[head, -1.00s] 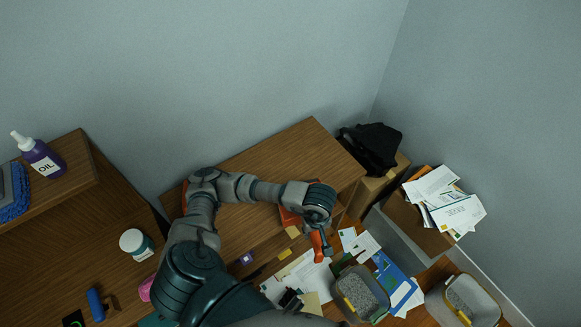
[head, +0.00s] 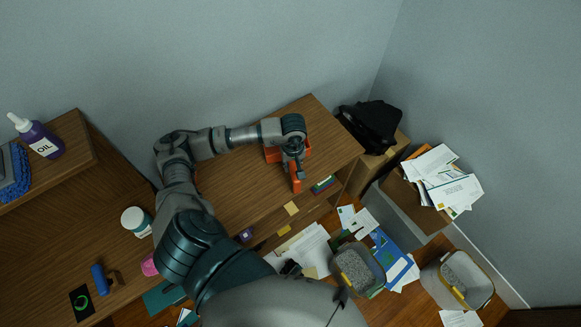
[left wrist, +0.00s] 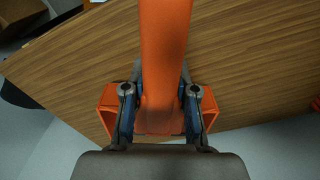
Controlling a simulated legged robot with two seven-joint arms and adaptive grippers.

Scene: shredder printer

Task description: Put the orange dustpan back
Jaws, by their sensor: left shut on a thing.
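The orange dustpan (head: 296,182) is in my left gripper (head: 294,160) over the wooden table top (head: 235,185), near its right end. In the left wrist view the gripper (left wrist: 161,105) is shut on the dustpan's long handle (left wrist: 164,50). The orange pan part (left wrist: 112,105) shows behind and to both sides of the fingers. The gripper and my wrist hide much of the pan in the head view. I cannot tell whether the pan touches the table top. My right gripper is not in view.
A black bag (head: 372,135) sits on a cardboard box right of the table. A box full of papers (head: 430,185) and two grey bins (head: 358,270) stand beyond, with papers scattered on the floor. The middle of the table top is clear. An oil bottle (head: 40,138) stands on the left shelf.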

